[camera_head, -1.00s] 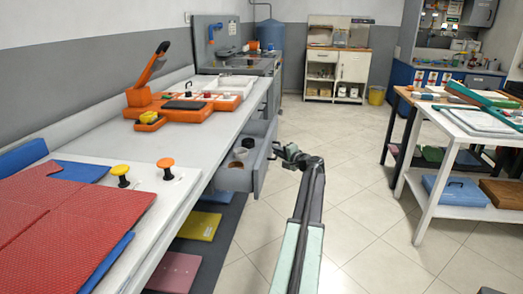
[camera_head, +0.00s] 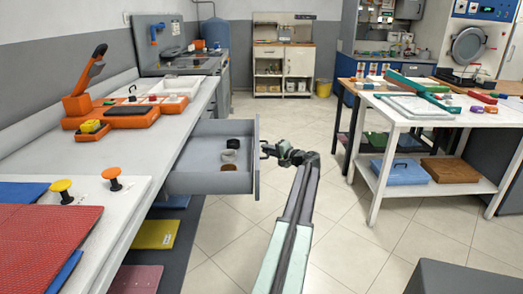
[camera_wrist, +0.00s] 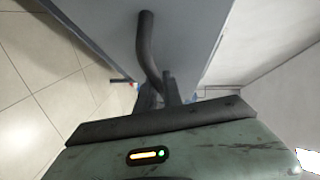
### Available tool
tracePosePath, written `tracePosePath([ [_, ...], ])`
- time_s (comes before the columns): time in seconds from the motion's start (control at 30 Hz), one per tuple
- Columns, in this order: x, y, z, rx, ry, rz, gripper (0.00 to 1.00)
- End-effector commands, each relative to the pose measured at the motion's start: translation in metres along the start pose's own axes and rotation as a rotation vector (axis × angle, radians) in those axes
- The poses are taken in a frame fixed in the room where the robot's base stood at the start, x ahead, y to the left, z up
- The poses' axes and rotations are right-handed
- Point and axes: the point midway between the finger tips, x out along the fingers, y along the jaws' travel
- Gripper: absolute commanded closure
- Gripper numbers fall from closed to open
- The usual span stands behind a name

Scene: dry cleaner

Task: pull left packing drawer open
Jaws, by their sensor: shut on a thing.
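The grey packing drawer (camera_head: 190,182) stands pulled well out from under the long white counter. Its tall front panel (camera_head: 257,160) faces right. Inside lie a small black item (camera_head: 233,143), a pale roll-like item (camera_head: 229,156) and a brown round item (camera_head: 229,167). My gripper (camera_head: 270,150) is at the outer side of the front panel, shut on the dark drawer handle. In the wrist view, the dark curved handle (camera_wrist: 148,45) runs along the grey front panel (camera_wrist: 195,25) down to my gripper; the fingertips are mostly hidden there.
The counter (camera_head: 150,140) carries an orange sealer machine (camera_head: 115,117), two knobbed stampers and red mats (camera_head: 45,240). A white table (camera_head: 440,120) with a lower shelf stands at right. A grey block (camera_head: 460,278) is at bottom right. Tiled floor between is clear.

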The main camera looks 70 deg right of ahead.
Motion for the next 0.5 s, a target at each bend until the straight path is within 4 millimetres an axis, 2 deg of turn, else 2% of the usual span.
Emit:
tracePosePath([
  [0.33, 0.0008, -0.0011, -0.0022, 0.002, 0.005, -0.003, 1.0],
  [0.37, 0.0009, -0.0011, -0.0021, 0.002, 0.005, -0.003, 0.81],
  [0.5, 0.001, -0.001, -0.0013, 0.001, 0.003, -0.002, 0.8],
])
